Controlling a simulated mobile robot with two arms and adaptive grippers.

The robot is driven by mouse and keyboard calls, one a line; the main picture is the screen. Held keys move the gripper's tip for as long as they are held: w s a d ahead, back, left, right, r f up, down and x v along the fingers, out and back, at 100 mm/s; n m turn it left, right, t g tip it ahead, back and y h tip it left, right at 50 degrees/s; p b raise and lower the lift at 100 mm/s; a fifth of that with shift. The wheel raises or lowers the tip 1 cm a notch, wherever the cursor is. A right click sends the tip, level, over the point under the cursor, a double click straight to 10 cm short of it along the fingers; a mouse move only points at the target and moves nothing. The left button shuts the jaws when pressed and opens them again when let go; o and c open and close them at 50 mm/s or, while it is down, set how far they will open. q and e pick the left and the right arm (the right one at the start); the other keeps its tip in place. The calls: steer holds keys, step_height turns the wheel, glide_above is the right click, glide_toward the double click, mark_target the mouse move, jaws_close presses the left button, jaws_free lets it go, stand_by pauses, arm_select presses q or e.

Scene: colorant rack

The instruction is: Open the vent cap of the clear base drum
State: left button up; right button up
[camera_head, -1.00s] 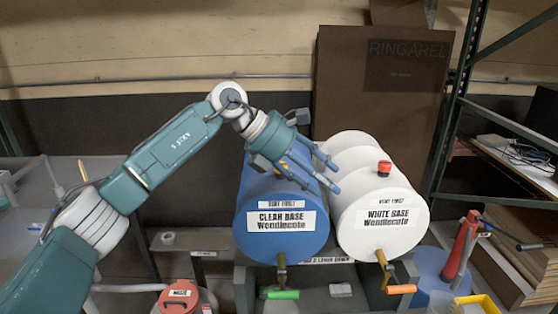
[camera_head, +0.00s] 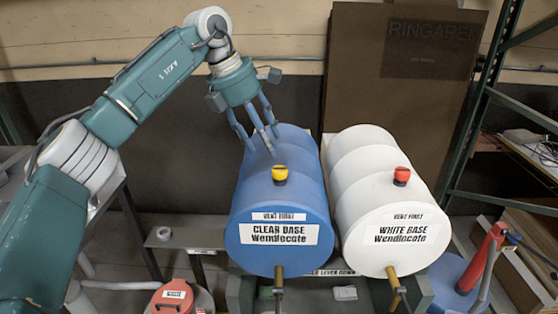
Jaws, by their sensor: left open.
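The clear base drum (camera_head: 265,205) is blue and lies on its side on a stand, its labelled end facing me. Its yellow vent cap (camera_head: 280,174) sits on top near the front end; I cannot tell from this view whether it is loose or tight. My left gripper (camera_head: 260,138) is open and empty, fingers pointing down above the drum's top, behind and a little left of the cap and apart from it. A brass tap (camera_head: 279,278) sticks out below the drum's label. My right gripper is not in view.
The white base drum (camera_head: 385,200) with a red cap (camera_head: 401,175) lies close on the right, with its own tap (camera_head: 394,278). A red-lidded container (camera_head: 173,295) stands at lower left.

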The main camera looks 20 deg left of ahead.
mark_target(279, 169)
arm_select(q)
steer(key=p+x, duration=0.1)
steer(key=x, duration=0.4)
steer(key=shift+s+d, duration=0.15)
steer(key=x, duration=0.1)
steer(key=p+x, duration=0.1)
steer(key=shift+w+f, duration=0.25)
steer(key=shift+w, duration=0.05)
steer(key=shift+d+f, duration=0.2)
steer(key=shift+f, duration=0.3)
steer(key=c, duration=1.1)
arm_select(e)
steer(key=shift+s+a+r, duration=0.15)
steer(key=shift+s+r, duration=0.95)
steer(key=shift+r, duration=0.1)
